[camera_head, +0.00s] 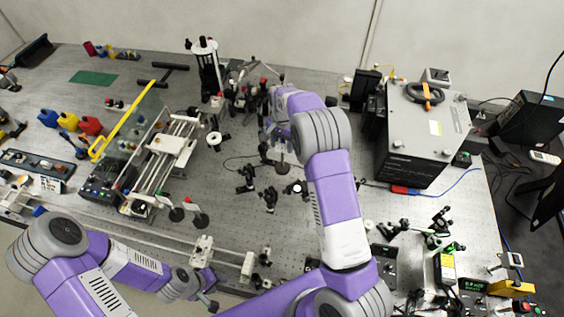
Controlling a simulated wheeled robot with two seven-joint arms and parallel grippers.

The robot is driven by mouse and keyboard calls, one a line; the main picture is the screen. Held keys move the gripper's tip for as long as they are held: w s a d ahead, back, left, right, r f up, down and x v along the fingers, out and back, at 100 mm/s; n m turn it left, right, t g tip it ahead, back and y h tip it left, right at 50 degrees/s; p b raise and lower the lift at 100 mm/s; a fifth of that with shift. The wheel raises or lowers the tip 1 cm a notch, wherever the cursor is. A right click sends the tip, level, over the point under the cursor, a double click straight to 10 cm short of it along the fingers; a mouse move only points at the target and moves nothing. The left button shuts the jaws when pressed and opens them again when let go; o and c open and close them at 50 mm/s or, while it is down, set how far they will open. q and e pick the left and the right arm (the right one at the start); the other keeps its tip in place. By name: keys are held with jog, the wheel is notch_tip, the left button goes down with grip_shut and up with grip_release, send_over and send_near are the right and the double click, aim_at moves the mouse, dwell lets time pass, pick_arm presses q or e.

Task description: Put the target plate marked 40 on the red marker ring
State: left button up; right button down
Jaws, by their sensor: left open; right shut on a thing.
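My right arm reaches up the middle of the bench and bends left at the wrist. My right gripper (276,148) points down over the bench, partly hidden by its own wrist. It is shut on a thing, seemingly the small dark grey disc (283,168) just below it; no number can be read. My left gripper (207,300) is open at the lower edge, in front of the bench rail and away from the disc. I cannot make out the red marker ring or a plate marked 40.
A rail instrument with a yellow bar (122,121) fills the left. Small black optic mounts (268,199) stand close to my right arm. A large grey box (427,120) is at right.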

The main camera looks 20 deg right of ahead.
aim_at(283, 152)
jog(key=shift+f, duration=3.25)
jog(key=shift+f, duration=0.15)
jog(key=shift+c, duration=2)
grip_release()
notch_tip(283, 152, up, 12)
jog(key=shift+r, duration=0.2)
